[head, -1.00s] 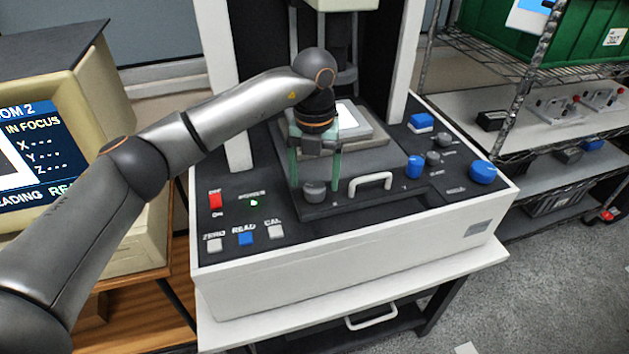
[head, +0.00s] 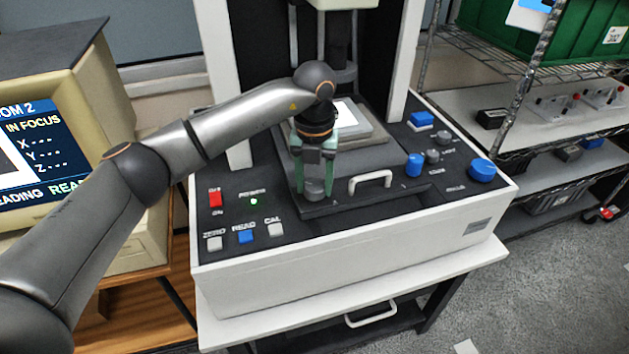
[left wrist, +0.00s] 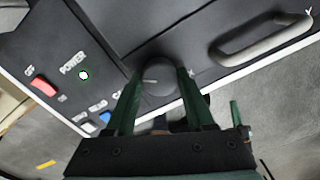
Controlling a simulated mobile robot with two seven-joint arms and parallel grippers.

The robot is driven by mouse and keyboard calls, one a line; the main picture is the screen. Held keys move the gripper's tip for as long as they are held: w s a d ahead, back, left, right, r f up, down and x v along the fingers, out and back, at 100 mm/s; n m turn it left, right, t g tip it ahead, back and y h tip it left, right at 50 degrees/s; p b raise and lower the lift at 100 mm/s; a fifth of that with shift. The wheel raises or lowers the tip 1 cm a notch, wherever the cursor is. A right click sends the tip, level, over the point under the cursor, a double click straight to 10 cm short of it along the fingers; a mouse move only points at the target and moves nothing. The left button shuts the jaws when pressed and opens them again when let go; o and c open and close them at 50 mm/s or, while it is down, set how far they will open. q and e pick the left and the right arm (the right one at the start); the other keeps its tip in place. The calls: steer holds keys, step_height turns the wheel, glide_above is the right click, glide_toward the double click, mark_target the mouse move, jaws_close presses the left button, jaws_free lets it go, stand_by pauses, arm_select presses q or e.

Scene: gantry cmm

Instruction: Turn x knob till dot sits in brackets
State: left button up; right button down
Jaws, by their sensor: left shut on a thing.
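The x knob is a round grey knob (head: 314,187) at the front left of the stage on the machine's black panel. In the left wrist view the knob (left wrist: 155,82) shows a light pointer line on its top, near an X mark. My left gripper (head: 315,192) points down with its two green fingers on either side of the knob, shut on it. The monitor (head: 42,150) at the left reads "IN FOCUS" with X, Y and Z lines. The dot and brackets cannot be made out; the screen is cut off by the left edge. My right gripper is not in view.
A white handle (head: 370,180) stands just right of the knob. A red switch (head: 215,198) and several buttons lie to the left. Blue knobs (head: 482,171) sit at the panel's right. White columns rise behind, and a wire shelf (head: 560,140) stands at the right.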

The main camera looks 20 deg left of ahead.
arm_select(q)
jaws_close()
steer(key=shift+m, duration=0.4)
steer(key=m+b, duration=0.1)
steer(key=m, duration=0.3)
steer(key=m+b, duration=0.1)
steer(key=m, duration=0.4)
steer(key=shift+m, duration=0.4)
steer(key=o, duration=0.9)
jaws_free()
